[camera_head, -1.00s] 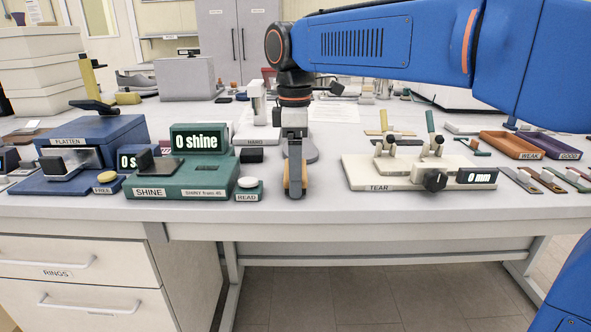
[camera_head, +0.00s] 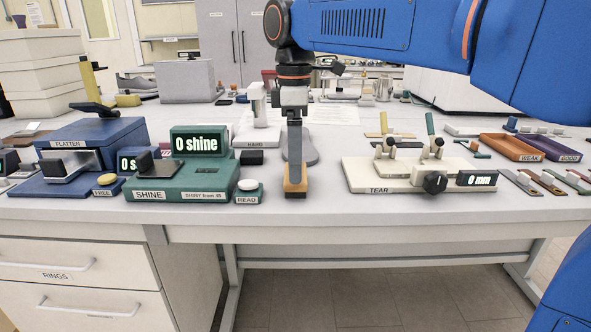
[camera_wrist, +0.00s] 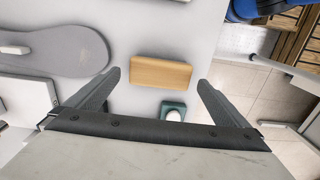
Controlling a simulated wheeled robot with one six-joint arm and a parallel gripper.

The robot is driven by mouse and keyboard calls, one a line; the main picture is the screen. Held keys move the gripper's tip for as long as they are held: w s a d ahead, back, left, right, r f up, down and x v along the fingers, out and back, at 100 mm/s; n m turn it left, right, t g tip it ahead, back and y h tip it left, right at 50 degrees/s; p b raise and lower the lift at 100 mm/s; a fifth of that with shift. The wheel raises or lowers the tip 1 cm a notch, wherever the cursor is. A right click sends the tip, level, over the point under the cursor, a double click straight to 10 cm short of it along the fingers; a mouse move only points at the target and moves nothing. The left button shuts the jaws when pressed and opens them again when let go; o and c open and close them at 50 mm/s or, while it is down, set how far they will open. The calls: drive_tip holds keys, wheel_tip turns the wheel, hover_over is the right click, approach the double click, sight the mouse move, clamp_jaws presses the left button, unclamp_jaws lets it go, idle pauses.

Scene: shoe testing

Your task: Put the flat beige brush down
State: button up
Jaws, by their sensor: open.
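The flat beige brush (camera_head: 295,190) lies on the white table near its front edge, between the shine tester and the tear tester. In the wrist view the brush (camera_wrist: 160,72) shows as a plain tan block with its long side across the picture. My gripper (camera_head: 294,160) is above the brush, pointing down. In the wrist view my gripper (camera_wrist: 158,80) has its two dark fingers spread wide, one on each side of the brush, with clear gaps and nothing between them touching it. The brush's underside is hidden.
The green shine tester (camera_head: 180,180) and the READ button (camera_head: 248,186) stand close on the left. The tear tester (camera_head: 410,178) stands on the right. A grey sole-shaped piece (camera_wrist: 65,52) lies behind the brush. The table's front edge is close.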

wheel_tip(320, 180, up, 8)
drive_tip(key=shift+f, duration=0.15)
idle(0.4)
